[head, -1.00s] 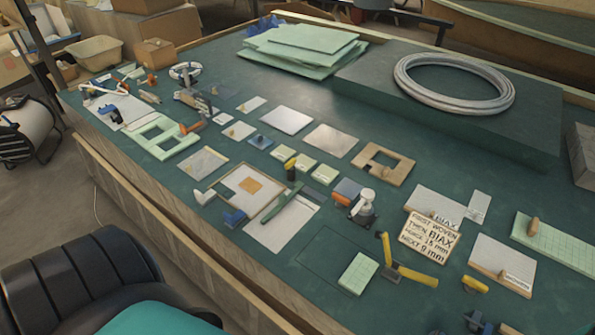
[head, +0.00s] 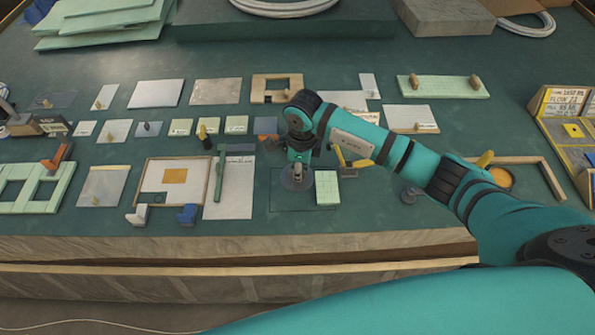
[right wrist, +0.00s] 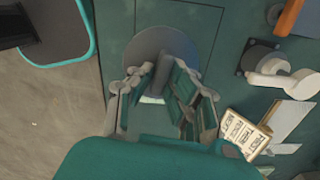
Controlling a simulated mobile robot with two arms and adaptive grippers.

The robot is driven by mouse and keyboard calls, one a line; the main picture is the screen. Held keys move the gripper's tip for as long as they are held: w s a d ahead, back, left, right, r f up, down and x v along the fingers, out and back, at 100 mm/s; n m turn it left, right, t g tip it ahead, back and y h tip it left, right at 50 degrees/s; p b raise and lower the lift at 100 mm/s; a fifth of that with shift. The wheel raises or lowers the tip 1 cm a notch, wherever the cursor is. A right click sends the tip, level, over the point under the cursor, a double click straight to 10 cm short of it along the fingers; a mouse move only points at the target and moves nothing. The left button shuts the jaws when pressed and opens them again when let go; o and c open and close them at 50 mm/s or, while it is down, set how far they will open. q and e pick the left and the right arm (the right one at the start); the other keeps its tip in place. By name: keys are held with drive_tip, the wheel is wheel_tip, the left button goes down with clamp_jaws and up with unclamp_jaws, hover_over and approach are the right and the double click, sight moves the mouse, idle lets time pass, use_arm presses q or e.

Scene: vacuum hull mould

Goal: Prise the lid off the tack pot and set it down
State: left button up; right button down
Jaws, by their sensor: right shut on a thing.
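My right gripper (head: 297,170) points down over the outlined rectangle on the bench. It is shut on the upright grip of a round grey lid (right wrist: 150,45), which also shows in the head view (head: 287,181). The lid looks level, at or just above the bench; I cannot tell whether it touches. An open round pot (head: 502,179) with amber contents, seemingly the tack pot, stands at the right, partly behind my right arm. My left gripper is out of view.
A pale green gridded block (head: 327,187) lies just right of the lid. A dark-based fitting with a white top (right wrist: 268,64) and a lettered sign (right wrist: 245,133) are nearby. A framed board (head: 178,182) lies left. The bench's front edge (head: 150,244) is close.

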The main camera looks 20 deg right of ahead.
drive_tip(key=shift+f+m, duration=0.7)
drive_tip(key=shift+f, duration=0.05)
drive_tip(key=shift+f+m, duration=0.3)
drive_tip(key=shift+f, duration=0.1)
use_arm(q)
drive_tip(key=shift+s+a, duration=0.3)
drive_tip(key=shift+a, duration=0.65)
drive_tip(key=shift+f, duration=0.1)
use_arm(e)
drive_tip(key=shift+w, duration=0.1)
wheel_tip(320, 180, down, 5)
drive_tip(key=b, duration=0.4)
drive_tip(key=shift+b, duration=0.3)
drive_tip(key=shift+f+b, duration=0.65)
drive_tip(key=shift+f, duration=0.2)
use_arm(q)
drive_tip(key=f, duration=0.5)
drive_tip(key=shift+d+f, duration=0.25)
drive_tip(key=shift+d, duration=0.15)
